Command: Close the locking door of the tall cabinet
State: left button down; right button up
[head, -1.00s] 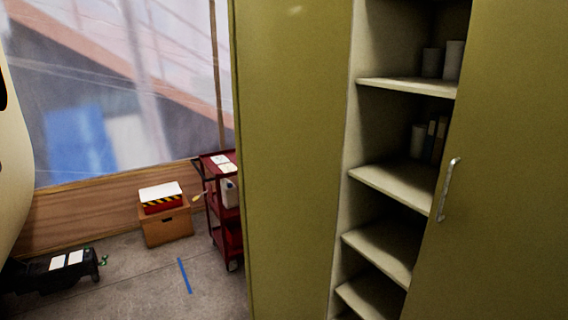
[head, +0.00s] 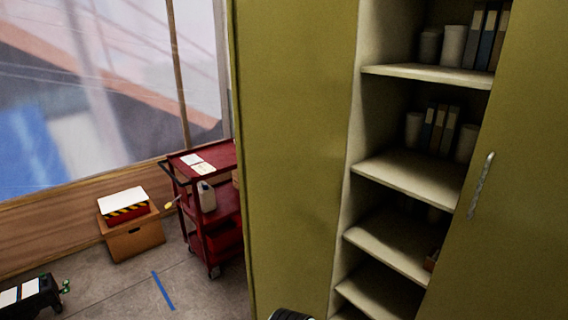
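The tall olive cabinet stands open, showing its cream shelves (head: 412,178). Its door with the metal handle (head: 481,186) is on the right and stands partly open, covering the right part of the shelves. A flat olive panel (head: 295,150) forms the cabinet's left part; I cannot tell whether it is a side wall or another door. Neither gripper's fingers show. A small dark ridged piece at the bottom edge may be part of my arm, apart from the handle in the picture.
Binders and cups (head: 440,130) stand on the shelves. Left of the cabinet is a red cart (head: 212,222) with a jug. A cardboard box (head: 136,240) sits by the wooden wall. A black case (head: 32,300) lies at lower left. Floor with blue tape (head: 163,290) is clear between.

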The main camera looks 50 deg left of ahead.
aim_at(292, 62)
jog(key=j, duration=0.35)
jog(key=k+j+z, duration=0.1)
jog(key=j, duration=0.25)
jog(key=k+j, duration=0.1)
jog(key=j, duration=0.25)
jog(key=j+z, duration=0.1)
jog(key=j, duration=0.45)
jog(key=k+j+z, duration=0.1)
jog(key=j, duration=0.45)
jog(key=j+z, duration=0.1)
jog(key=j, duration=1)
